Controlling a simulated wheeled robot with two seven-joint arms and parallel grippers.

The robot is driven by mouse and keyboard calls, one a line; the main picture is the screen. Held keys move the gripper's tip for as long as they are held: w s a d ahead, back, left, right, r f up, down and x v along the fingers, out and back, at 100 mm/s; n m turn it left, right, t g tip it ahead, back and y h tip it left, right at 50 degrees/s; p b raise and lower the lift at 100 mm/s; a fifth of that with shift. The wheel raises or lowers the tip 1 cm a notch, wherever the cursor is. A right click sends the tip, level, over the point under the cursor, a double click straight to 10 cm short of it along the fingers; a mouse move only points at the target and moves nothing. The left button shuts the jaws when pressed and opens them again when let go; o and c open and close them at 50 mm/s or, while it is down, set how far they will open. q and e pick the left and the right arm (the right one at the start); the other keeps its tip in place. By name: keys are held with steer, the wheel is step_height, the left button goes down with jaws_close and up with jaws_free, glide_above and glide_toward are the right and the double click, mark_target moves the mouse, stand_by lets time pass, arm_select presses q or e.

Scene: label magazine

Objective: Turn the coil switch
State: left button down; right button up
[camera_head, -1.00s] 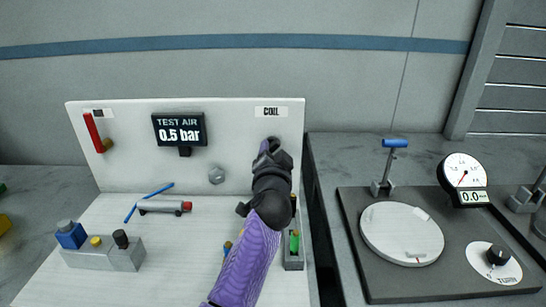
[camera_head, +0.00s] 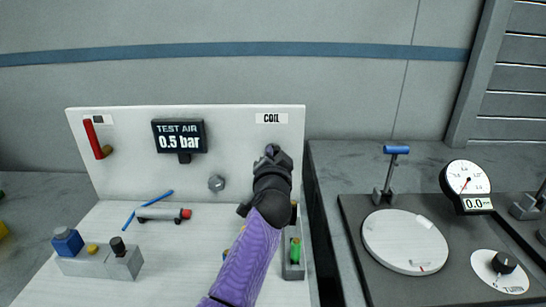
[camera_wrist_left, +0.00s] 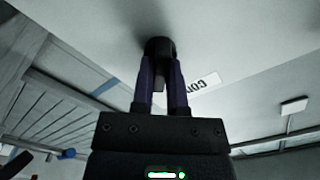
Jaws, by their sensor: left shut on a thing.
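The COIL label (camera_head: 271,118) is on the upper right of the white upright panel (camera_head: 240,145). My left gripper (camera_head: 271,152) is at the panel just below this label, and its arm hides most of what is there. In the left wrist view, the dark round coil switch knob (camera_wrist_left: 159,46) sits on the panel between the two fingers of my left gripper (camera_wrist_left: 161,75). The fingers are shut on it. The COIL label also shows there (camera_wrist_left: 203,83), tilted, beside the right finger. My right gripper is in neither view.
A display (camera_head: 180,137) reads TEST AIR 0.5 bar. A red lever (camera_head: 92,139) is at the panel's left. A block with a blue cap (camera_head: 67,241), a small cylinder (camera_head: 160,214) and a green-topped part (camera_head: 295,250) are on the white base. A gauge (camera_head: 467,178) stands at right.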

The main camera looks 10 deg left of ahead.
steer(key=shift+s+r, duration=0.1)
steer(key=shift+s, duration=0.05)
arm_select(q)
steer(key=shift+m+p, duration=0.3)
steer(key=shift+m, duration=0.4)
steer(key=shift+m+p, duration=0.45)
steer(key=shift+m, duration=1.55)
steer(key=shift+f+m+p, duration=0.1)
steer(key=shift+m+p, duration=0.45)
steer(key=shift+m, duration=1.15)
steer(key=shift+f, duration=0.1)
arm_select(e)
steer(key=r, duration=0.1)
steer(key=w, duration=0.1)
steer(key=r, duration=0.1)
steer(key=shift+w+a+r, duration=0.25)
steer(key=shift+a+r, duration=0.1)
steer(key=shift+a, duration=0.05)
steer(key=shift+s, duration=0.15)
arm_select(q)
steer(key=shift+m, duration=0.3)
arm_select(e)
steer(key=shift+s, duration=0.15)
